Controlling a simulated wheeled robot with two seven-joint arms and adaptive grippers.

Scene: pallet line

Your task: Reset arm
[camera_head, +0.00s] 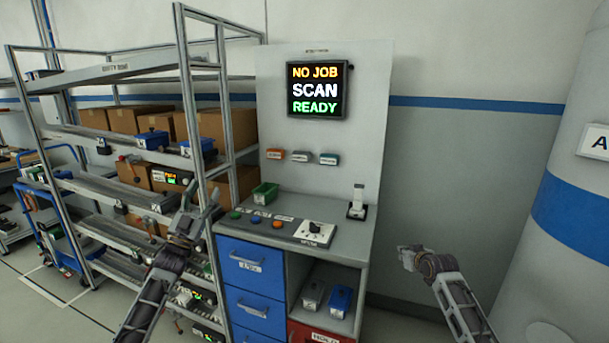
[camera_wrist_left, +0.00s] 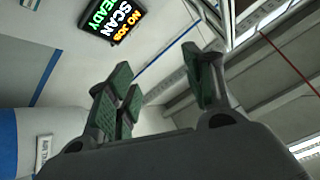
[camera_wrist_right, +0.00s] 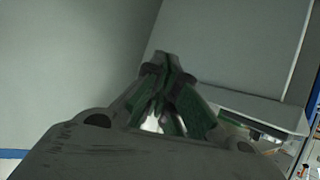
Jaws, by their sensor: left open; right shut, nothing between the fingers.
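My left arm comes in from the lower left in the head view, with its left gripper (camera_head: 195,215) raised in front of the shelf rack, left of the workstation. The left wrist view shows that gripper (camera_wrist_left: 165,95) open, its green-padded fingers apart with nothing between them. My right arm comes in from the lower right, and its right gripper (camera_head: 405,257) hangs in free air to the right of the workstation. In the right wrist view the right gripper (camera_wrist_right: 165,65) is shut, its fingertips together and empty.
The workstation (camera_head: 385,120) has a screen (camera_head: 318,89) reading NO JOB, SCAN, READY. On its counter are a green bin (camera_head: 265,194), a button panel (camera_head: 283,226) and a scanner-like device (camera_head: 358,203). A rack (camera_head: 185,100) with boxes stands left. A large white-and-blue cylinder (camera_head: 575,200) stands right.

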